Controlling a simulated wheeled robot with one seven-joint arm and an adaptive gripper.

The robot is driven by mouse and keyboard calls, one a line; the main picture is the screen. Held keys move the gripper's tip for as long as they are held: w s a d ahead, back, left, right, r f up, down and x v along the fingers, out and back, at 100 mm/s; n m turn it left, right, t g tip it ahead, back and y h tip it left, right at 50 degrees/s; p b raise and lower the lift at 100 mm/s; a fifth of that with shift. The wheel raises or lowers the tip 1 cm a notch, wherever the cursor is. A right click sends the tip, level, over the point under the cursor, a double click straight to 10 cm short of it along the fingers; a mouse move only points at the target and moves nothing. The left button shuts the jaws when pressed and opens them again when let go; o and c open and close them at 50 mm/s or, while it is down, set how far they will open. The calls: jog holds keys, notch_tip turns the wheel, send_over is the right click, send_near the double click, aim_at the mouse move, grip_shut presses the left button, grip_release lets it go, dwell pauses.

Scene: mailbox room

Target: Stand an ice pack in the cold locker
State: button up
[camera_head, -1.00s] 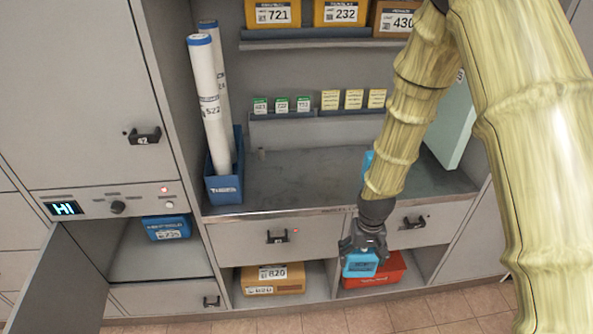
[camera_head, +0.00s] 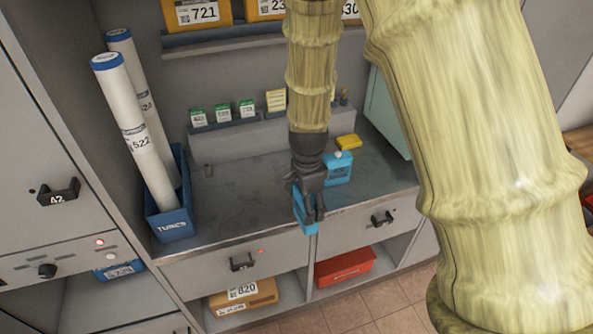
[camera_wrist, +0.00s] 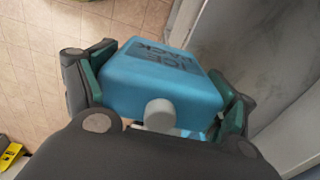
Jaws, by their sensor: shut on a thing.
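My gripper (camera_head: 307,205) is shut on a blue ice pack (camera_wrist: 165,85) with "ICE PACK" lettering and a pale round cap. In the head view it hangs before the counter's front edge, with much of the pack hidden by the fingers. A second blue pack (camera_head: 338,167) with a white cap stands on the counter behind my gripper. The cold locker (camera_head: 92,298) is the open compartment at the lower left, cut off by the frame. A blue box (camera_head: 120,271) sits inside it. Its door is not clearly seen now.
The metal counter (camera_head: 240,195) is mostly bare. A blue bin (camera_head: 168,222) holds two tall white tubes at its left. A yellow item (camera_head: 348,142) lies near the second pack. A brown box (camera_head: 243,297) and a red box (camera_head: 345,267) sit in the cubbies below.

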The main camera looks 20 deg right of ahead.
jog(key=shift+w+r+m, duration=0.2)
jog(key=shift+w+m, duration=0.1)
jog(key=shift+w+d+f+p, duration=0.85)
jog(key=shift+w+p, duration=0.3)
jog(key=shift+w, duration=1.3)
jog(key=shift+w+d+f+p, duration=0.8)
jog(key=shift+w+d+p, duration=0.3)
jog(key=shift+w, duration=1.35)
jog(key=shift+w+d+f+p, duration=0.8)
jog(key=shift+w+p, duration=0.45)
jog(key=shift+w, duration=1.2)
jog(key=shift+f, duration=0.1)
jog(key=o, duration=1.1)
